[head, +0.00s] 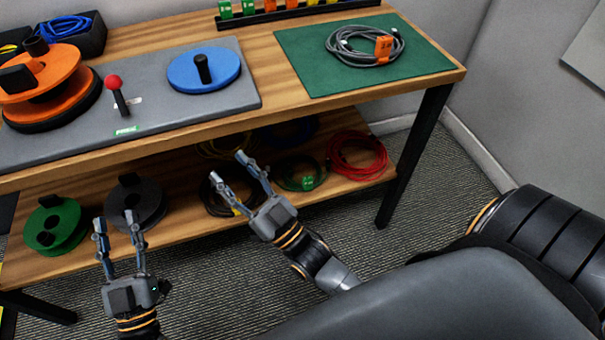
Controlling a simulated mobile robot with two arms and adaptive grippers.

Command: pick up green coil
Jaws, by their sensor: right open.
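The green coil (290,181) lies on the lower wooden shelf, with a bright green tag (308,183) on it. It sits between a black coil and the red coil. My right gripper (230,166) is open and empty at the front of the lower shelf, left of the green coil and in front of the black coil. My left gripper (117,229) is open and empty, further left, in front of the dark reel. A green reel (68,232) also stands on the lower shelf at the left.
A red coil (357,166) lies to the right on the lower shelf (190,220), near a black table leg (412,155). A black coil (210,202) and dark reel (152,205) lie left. Above, the tabletop (270,66) holds a grey coil (345,52) on a green mat (300,78).

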